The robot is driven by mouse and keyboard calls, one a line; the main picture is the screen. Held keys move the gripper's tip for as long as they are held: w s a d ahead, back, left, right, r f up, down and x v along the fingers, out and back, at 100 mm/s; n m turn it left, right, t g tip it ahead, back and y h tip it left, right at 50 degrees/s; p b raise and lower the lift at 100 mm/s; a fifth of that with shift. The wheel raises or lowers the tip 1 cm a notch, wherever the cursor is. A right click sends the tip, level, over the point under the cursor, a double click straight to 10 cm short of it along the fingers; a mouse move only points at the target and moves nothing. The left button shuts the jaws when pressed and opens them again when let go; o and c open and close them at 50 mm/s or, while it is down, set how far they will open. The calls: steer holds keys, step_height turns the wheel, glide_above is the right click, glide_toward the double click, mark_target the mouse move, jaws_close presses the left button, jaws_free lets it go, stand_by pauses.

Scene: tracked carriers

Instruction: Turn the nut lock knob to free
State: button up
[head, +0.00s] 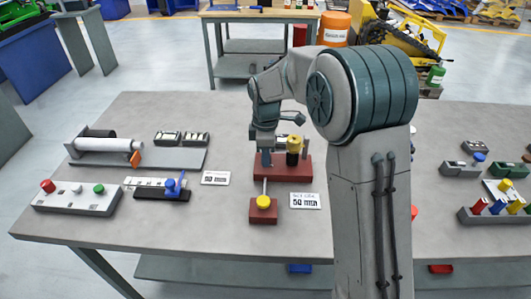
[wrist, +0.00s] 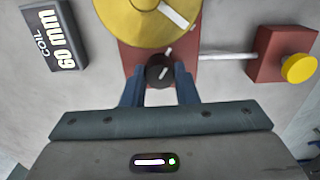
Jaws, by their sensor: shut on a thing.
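The nut lock knob looks to be the small dark round knob (wrist: 158,74) on a red block (wrist: 187,70) in the wrist view. A short pale mark shows at its upper right. My gripper (wrist: 159,82) has its two blue fingers on either side of this knob and is shut on it. A large yellow disc (wrist: 130,18) with a white pointer sits on the same block, just beyond the knob. In the head view my gripper (head: 266,157) points down at the left of the red block (head: 293,174); the small knob is hidden there.
A rod joins the block to a smaller red block (head: 263,216) with a yellow knob (head: 263,202) in front. Label cards (head: 215,178) (head: 305,200) lie beside it. A blue-handled fixture (head: 170,187) and a roller stand (head: 105,145) are left. Bare table lies between.

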steer(key=m, duration=0.5)
steer(key=shift+m, duration=2.5)
steer(key=o, duration=1)
step_height(320, 180, up, 14)
